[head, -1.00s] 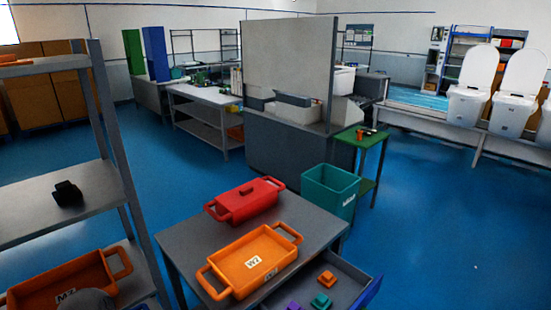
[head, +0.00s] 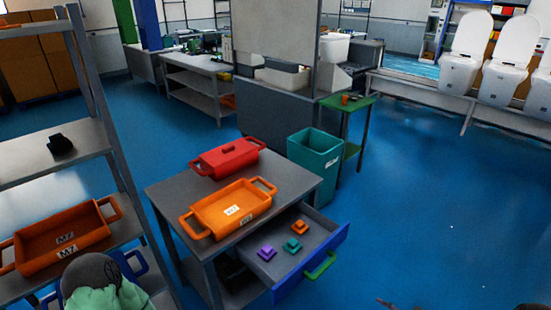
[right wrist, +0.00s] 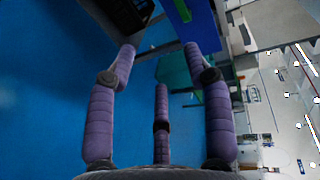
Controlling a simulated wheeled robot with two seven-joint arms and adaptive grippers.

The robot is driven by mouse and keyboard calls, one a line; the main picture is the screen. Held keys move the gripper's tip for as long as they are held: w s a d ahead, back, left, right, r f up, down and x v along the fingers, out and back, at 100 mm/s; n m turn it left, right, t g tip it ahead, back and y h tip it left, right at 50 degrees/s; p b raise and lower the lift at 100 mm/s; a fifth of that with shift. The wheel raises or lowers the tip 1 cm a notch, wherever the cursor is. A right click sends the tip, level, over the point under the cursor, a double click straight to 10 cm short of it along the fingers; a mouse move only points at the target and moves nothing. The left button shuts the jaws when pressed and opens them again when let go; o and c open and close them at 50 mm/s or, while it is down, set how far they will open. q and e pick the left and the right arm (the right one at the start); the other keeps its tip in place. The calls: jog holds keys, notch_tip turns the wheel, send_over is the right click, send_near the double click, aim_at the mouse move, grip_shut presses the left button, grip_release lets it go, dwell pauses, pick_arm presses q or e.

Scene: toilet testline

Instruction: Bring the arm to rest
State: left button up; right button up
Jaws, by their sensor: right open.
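My right gripper (right wrist: 160,62) shows in the right wrist view with its purple padded fingers spread apart and nothing between them. Beyond the fingers are blue floor, part of the blue drawer front (right wrist: 190,22) and the teal bin (right wrist: 174,72). In the head view only a small dark piece shows at the bottom edge, right of the drawer; I cannot tell for sure what it is. My left gripper is not in view.
A shelf (head: 80,152) stands left. The floor at right (head: 440,200) is clear.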

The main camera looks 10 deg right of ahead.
jog(key=w+a+f+n+g+h, duration=0.15)
jog(key=a+f, duration=0.25)
jog(key=a, duration=0.5)
jog(key=w+a+f+n+g+h, duration=0.1)
jog(key=w+a+f+g+h, duration=0.15)
jog(key=a, duration=0.55)
jog(key=s+a+f+n+g, duration=0.2)
jog(key=s+a+g, duration=0.2)
jog(key=s+a, duration=0.3)
jog(key=s+a+f+n+g+h, duration=0.1)
jog(key=s+a+n+g, duration=0.2)
jog(key=s+a, duration=0.4)
jog(key=s+g, duration=0.1)
jog(key=s, duration=0.5)
jog(key=shift+f, duration=0.4)
